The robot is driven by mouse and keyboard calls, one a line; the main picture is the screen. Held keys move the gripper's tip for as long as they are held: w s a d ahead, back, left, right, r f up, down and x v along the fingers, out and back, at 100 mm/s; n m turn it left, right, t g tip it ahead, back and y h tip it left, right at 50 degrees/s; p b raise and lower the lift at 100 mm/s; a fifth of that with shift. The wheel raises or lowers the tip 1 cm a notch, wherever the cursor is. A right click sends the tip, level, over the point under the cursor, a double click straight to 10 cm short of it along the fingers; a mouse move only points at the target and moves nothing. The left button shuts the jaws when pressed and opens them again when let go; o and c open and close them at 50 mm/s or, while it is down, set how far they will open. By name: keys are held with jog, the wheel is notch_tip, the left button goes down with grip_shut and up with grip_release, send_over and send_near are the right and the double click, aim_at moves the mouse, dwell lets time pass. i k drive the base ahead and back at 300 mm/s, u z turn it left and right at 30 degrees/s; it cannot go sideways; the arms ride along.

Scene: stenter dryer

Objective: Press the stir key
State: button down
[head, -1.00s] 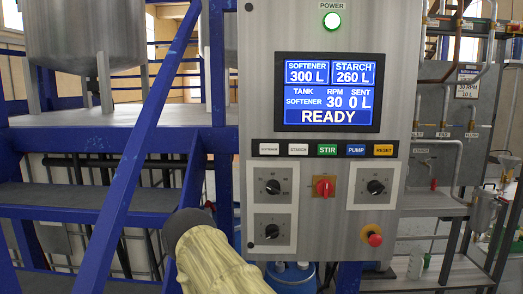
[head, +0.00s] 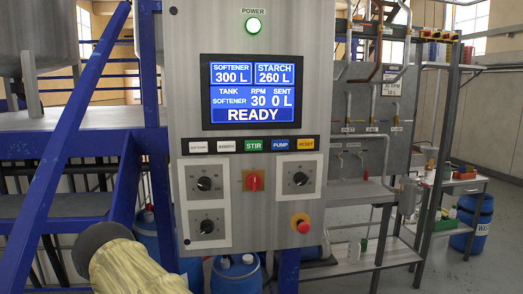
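The green STIR key (head: 254,145) sits in the row of keys below the screen on the grey control panel (head: 185,100). White keys are to its left, and the blue PUMP key (head: 281,144) and orange RESET key (head: 305,144) are to its right. The screen (head: 252,92) reads softener 300 L, starch 260 L, RPM 30, sent 0 L and READY. A part of my arm with a yellowish cover and dark round end shows at the lower left, apart from the key. My gripper's fingers are not in view.
Below the keys are several dials, a red switch (head: 253,181) and a red emergency button (head: 301,223). Blue stair rails (head: 75,130) stand at the left. Blue containers (head: 235,275) stand under the panel. Shelves with pipes are at the right, with open floor beyond.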

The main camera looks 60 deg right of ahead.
aim_at(253, 145)
jog(key=z, duration=0.05)
jog(key=k, duration=2.25)
jog(key=z, duration=0.9)
jog(key=i, duration=1.65)
jog(key=u, duration=0.05)
